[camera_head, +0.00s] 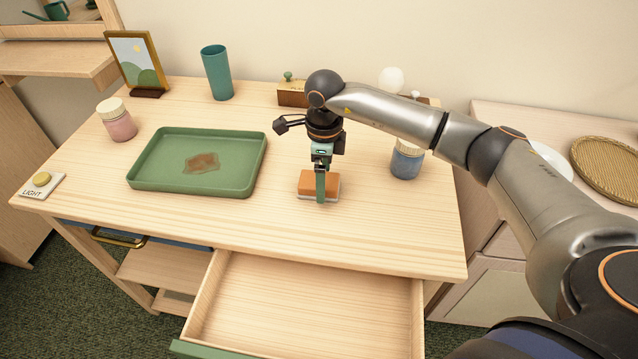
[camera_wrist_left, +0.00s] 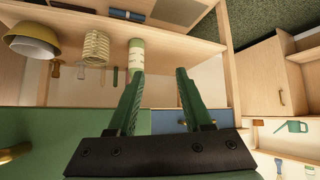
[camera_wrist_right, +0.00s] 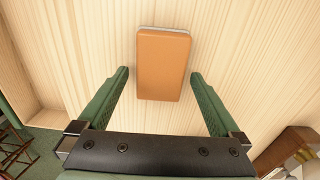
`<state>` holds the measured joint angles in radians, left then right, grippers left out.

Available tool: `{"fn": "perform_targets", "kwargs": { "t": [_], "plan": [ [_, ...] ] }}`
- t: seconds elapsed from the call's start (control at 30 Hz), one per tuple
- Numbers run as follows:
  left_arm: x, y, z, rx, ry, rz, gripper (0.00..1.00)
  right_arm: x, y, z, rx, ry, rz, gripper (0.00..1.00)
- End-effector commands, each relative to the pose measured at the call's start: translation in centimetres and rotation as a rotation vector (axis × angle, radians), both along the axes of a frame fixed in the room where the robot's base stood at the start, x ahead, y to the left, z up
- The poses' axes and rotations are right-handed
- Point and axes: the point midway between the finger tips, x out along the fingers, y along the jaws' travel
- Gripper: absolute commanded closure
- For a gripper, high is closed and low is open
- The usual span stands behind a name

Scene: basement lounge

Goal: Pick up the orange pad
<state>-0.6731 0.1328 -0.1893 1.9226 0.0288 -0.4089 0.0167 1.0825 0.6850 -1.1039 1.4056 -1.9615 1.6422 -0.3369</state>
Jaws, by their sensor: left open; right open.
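The orange pad (camera_head: 306,186) is a small block with a pale base, lying on the wooden tabletop right of the green tray. In the right wrist view the pad (camera_wrist_right: 163,66) lies between and just beyond the fingertips. My right gripper (camera_head: 321,199) points down over the pad, and one finger hides part of it in the head view. The right gripper (camera_wrist_right: 158,80) is open and empty. My left gripper (camera_wrist_left: 160,74) is open and empty in its own wrist view, facing shelves and furniture, and is not in the head view.
The green tray (camera_head: 148,184) with a brown stain (camera_head: 202,163) is left of the pad. A blue jar (camera_head: 407,163) stands to the right. A teal cup (camera_head: 217,73), framed picture (camera_head: 136,62) and pink jar (camera_head: 117,122) stand farther left. An open drawer (camera_head: 310,300) juts out below the front edge.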

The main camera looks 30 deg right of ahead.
Motion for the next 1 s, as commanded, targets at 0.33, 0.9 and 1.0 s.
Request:
{"fn": "perform_targets", "kwargs": {
  "t": [0.33,0.9,1.0],
  "plan": [
    [-0.03,-0.02,-0.03,0.0,0.0,0.0,0.5,0.02,0.01,0.03,0.0,0.0,0.0,0.2],
    [-0.07,-0.11,-0.01,-0.001,0.0,-0.001,0.5,0.03,0.0,0.07,0.0,-0.001,0.0,0.83],
    [-0.07,-0.12,-0.01,-0.002,0.0,-0.002,0.5,0.03,0.0,0.07,0.0,-0.001,0.0,0.83]
  ]
}}
